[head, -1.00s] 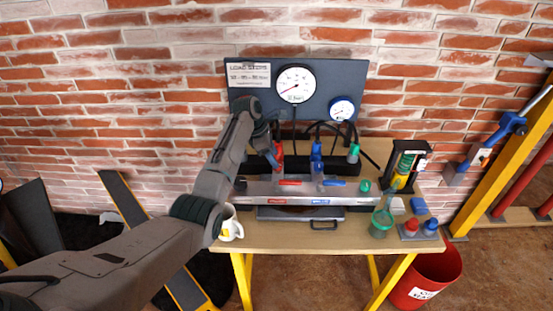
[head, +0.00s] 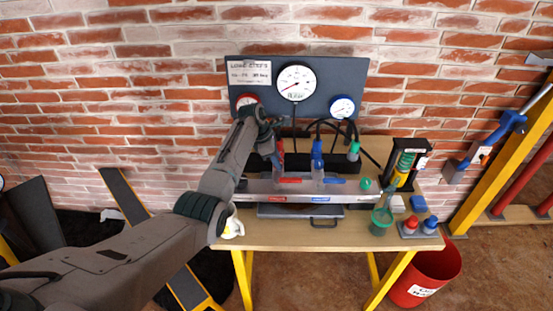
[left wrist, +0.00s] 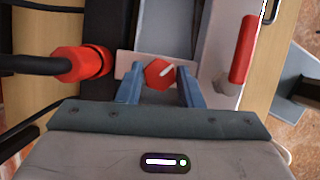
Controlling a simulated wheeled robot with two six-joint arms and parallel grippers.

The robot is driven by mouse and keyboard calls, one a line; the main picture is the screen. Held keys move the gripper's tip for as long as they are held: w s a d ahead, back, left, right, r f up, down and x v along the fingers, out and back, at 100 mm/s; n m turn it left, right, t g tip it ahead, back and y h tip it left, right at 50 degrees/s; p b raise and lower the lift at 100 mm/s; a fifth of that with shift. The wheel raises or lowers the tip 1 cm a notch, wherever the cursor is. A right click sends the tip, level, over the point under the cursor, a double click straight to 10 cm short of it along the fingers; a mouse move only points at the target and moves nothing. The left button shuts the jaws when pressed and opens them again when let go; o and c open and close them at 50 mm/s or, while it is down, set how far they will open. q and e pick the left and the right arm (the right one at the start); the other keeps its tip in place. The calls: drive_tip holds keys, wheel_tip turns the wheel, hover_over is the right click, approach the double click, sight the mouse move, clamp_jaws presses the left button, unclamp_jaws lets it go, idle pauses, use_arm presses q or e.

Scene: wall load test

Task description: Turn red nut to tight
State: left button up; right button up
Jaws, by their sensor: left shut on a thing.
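The red nut (left wrist: 159,73) is a small hexagon with a white line on its face, seen in the left wrist view. The line points up and to the right. The blue fingers of my left gripper (left wrist: 158,88) are on either side of the nut and shut on it. In the head view my left gripper (head: 270,146) reaches down at the left part of the bench fixture, and the nut cannot be made out there. My right gripper is not in view.
A red hose fitting (left wrist: 78,63) and a red lever (left wrist: 243,48) flank the nut. A blue fitting (head: 317,155) and a green fitting (head: 353,151) stand to the right. Gauges hang on the dark panel (head: 345,75). A mug (head: 233,228) stands at the table's left edge.

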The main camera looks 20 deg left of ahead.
use_arm(q)
drive_tip(key=shift+m, duration=0.3)
drive_tip(key=shift+w+m+g, duration=0.1)
drive_tip(key=shift+m+g, duration=0.4)
drive_tip(key=shift+m, duration=0.4)
drive_tip(key=m+g+b, duration=0.1)
drive_tip(key=m, duration=0.1)
drive_tip(key=shift+w+f+m, duration=0.1)
drive_tip(key=shift+m, duration=0.2)
drive_tip(key=m+g+b, duration=0.1)
drive_tip(key=m+b, duration=0.2)
drive_tip(key=b, duration=0.2)
drive_tip(key=shift+f+m, duration=0.1)
drive_tip(key=shift+m, duration=0.2)
drive_tip(key=shift+w+m+g+b, duration=0.1)
drive_tip(key=shift+m+g+b, duration=0.2)
drive_tip(key=shift+m+b, duration=0.3)
drive_tip(key=shift+r+b, duration=0.2)
drive_tip(key=shift+b, duration=0.2)
